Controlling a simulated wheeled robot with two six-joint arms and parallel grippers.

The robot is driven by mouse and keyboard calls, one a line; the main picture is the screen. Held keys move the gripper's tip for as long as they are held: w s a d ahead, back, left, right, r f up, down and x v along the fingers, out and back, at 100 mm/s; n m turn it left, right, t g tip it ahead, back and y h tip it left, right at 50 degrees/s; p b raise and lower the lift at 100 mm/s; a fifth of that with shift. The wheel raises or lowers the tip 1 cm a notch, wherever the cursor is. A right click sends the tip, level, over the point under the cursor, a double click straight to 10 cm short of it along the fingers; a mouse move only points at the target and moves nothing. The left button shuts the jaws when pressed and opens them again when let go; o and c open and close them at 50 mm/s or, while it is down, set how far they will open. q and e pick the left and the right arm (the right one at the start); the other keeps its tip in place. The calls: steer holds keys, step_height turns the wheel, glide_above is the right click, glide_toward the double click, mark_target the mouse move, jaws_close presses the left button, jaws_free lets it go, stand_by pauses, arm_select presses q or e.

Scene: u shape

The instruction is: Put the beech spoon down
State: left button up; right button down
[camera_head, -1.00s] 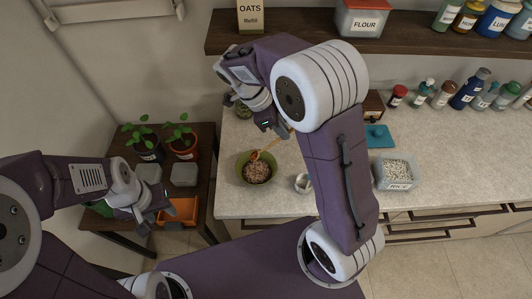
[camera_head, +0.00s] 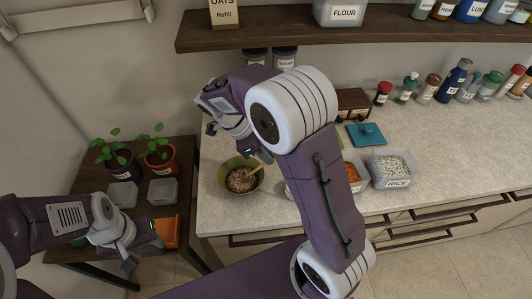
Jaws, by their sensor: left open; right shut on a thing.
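The beech spoon (camera_head: 256,170) slants into a green bowl (camera_head: 225,185), its lower end at the brown, grainy contents. The upper part of its handle is hidden by my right gripper. My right gripper (camera_head: 262,157) is shut on the spoon, just above the bowl's back right rim. My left gripper (camera_head: 142,258) is open and empty, over the low dark table by the orange tray (camera_head: 168,232), far left of the spoon.
The pale counter (camera_head: 450,150) holds a rice container (camera_head: 391,168), an orange-filled container (camera_head: 353,174), a blue lid (camera_head: 366,134) and several bottles. A dark shelf (camera_head: 300,36) runs above. Two potted plants stand left. Counter in front of the bottles is clear.

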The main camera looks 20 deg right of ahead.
steer(key=c, duration=1.4)
jaws_free()
steer(key=shift+r, duration=0.1)
steer(key=shift+o, duration=0.2)
steer(key=shift+r, duration=0.1)
step_height(320, 180, up, 7)
steer(key=p, duration=0.5)
